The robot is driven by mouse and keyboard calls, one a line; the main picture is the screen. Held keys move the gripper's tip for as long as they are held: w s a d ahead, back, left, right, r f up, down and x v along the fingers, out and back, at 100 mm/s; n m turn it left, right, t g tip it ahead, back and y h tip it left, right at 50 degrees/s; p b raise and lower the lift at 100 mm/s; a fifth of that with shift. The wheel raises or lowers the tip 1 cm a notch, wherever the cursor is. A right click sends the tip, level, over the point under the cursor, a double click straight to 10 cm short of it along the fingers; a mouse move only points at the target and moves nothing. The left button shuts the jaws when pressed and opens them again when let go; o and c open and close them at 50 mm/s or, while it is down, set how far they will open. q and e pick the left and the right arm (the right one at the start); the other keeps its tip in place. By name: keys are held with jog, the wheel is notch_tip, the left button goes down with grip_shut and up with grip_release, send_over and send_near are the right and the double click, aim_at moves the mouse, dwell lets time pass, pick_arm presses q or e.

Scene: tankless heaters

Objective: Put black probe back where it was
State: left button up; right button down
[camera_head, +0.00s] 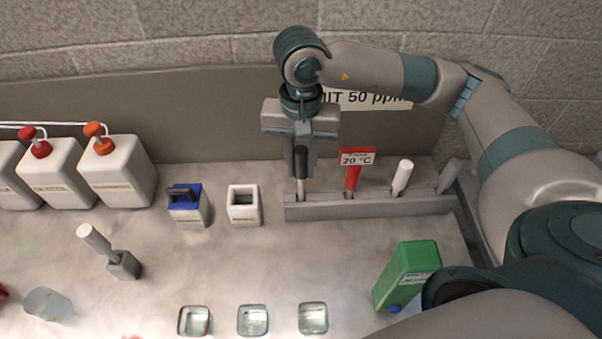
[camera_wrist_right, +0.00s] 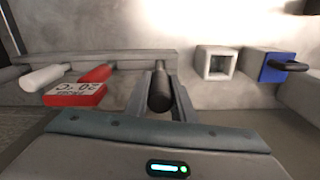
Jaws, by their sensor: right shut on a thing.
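The black probe (camera_head: 301,165) stands upright at the left end of the grey rack (camera_head: 425,205), its lower end at the rack's leftmost slot. My right gripper (camera_head: 301,172) reaches down from above and is shut on the probe's upper part. In the right wrist view the black probe (camera_wrist_right: 160,88) is between the two fingers, over the rack (camera_wrist_right: 130,57). Whether its tip is seated fully in the slot is hard to tell. My left gripper is not in view.
In the rack stand a red probe (camera_head: 352,178) with a 70 °C tag, a white probe (camera_head: 402,177) and a grey probe (camera_head: 447,176). A white open box (camera_head: 243,217) and a blue-topped container (camera_head: 187,208) stand left of the rack. A green bottle (camera_head: 408,273) stands in front.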

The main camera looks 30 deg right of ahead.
aim_at(301, 177)
jog(key=shift+f, duration=0.2)
jog(key=shift+f+p, duration=0.6)
jog(key=shift+f, duration=1.25)
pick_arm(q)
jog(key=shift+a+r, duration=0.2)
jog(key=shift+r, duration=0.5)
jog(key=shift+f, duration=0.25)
pick_arm(e)
jog(key=shift+f, duration=0.15)
jog(key=c, duration=1.5)
grip_release()
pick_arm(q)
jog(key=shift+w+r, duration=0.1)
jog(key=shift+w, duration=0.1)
